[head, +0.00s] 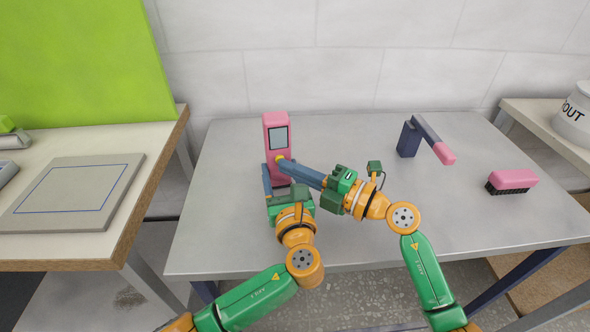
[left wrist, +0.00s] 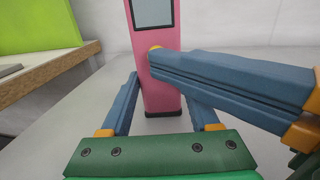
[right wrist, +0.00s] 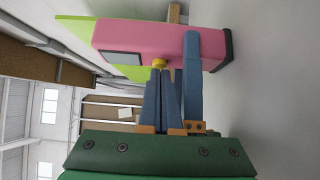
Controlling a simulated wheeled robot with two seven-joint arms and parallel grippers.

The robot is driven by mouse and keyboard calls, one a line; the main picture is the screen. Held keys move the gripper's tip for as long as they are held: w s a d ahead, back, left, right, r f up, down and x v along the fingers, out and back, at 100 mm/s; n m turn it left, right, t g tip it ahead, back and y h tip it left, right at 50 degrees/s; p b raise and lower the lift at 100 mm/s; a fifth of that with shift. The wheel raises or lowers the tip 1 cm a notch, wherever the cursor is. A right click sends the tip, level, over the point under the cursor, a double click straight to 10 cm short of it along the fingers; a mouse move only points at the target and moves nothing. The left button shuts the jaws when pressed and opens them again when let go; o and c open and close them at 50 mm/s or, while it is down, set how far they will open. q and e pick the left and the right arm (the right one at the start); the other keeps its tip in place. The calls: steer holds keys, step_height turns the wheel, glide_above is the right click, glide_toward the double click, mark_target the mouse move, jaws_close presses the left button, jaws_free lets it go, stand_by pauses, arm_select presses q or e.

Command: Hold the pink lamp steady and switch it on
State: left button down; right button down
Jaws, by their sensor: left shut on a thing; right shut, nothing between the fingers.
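The pink lamp (head: 269,128), an upright box with a dark-framed grey panel, stands on the grey table. It also shows in the left wrist view (left wrist: 163,90) and lies sideways in the right wrist view (right wrist: 140,38). A yellow button (right wrist: 160,63) sits on its front below the panel. My left gripper (head: 277,176) is shut around the lamp's lower body, one finger on each side. My right gripper (right wrist: 161,71) is shut and empty, its fingertips at the yellow button, touching or almost touching it. The panel looks grey, with no visible glow.
A side table at left holds a flat grey plate (head: 75,193). A white jar (head: 577,115) stands at far right.

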arm_select(q)
steer(key=shift+s, duration=0.1)
arm_select(e)
steer(key=shift+w+a, duration=0.1)
steer(key=shift+w, duration=0.75)
steer(key=v, duration=1)
steer(key=shift+s+r, duration=0.1)
arm_select(q)
steer(key=shift+c, duration=0.2)
jaws_free()
